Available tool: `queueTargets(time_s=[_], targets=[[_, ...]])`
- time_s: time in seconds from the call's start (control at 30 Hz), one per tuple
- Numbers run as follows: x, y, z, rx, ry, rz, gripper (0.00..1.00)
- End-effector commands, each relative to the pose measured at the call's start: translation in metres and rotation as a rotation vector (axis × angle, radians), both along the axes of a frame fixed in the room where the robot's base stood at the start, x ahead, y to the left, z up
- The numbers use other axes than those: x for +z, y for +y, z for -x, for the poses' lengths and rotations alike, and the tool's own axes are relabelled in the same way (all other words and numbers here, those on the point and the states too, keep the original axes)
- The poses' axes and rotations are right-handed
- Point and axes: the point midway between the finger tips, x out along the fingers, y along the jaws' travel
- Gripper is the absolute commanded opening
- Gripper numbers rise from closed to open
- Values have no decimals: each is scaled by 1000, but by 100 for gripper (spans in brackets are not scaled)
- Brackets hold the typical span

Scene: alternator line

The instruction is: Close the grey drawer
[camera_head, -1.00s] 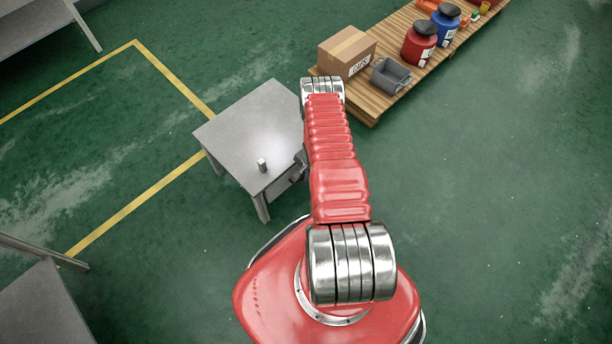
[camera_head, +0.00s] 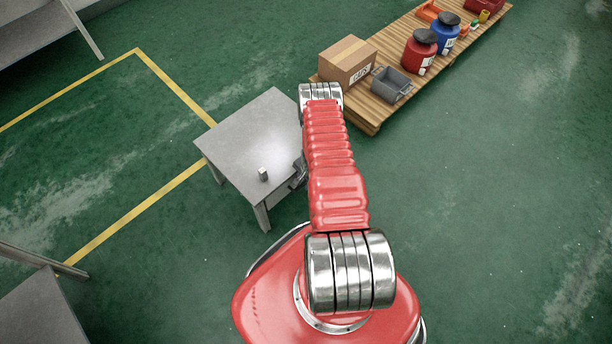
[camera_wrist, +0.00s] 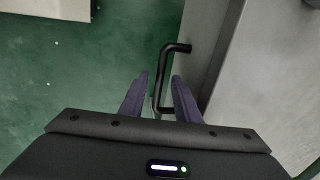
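The grey table (camera_head: 243,132) stands left of my arm in the head view. The grey drawer's front (camera_wrist: 203,40) shows in the wrist view with a black bar handle (camera_wrist: 162,70). My gripper (camera_wrist: 160,82) is open, with its two dark fingers apart on either side of the handle's lower part. I cannot tell whether a finger touches the handle. In the head view my arm hides most of the drawer side, and I cannot tell how far the drawer is out.
A small grey cylinder (camera_head: 263,174) stands on the tabletop near its front corner. Behind the arm, a wooden pallet (camera_head: 366,127) carries a cardboard box (camera_head: 345,62), a grey bin (camera_head: 391,84) and red and blue containers. The green floor to the right is clear.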

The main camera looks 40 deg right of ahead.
Motion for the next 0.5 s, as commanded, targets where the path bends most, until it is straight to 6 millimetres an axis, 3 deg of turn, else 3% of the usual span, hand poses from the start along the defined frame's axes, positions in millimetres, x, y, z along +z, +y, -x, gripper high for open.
queueTargets(time_s=[0.5], targets=[[53,-1,9,0,-1,1,29]])
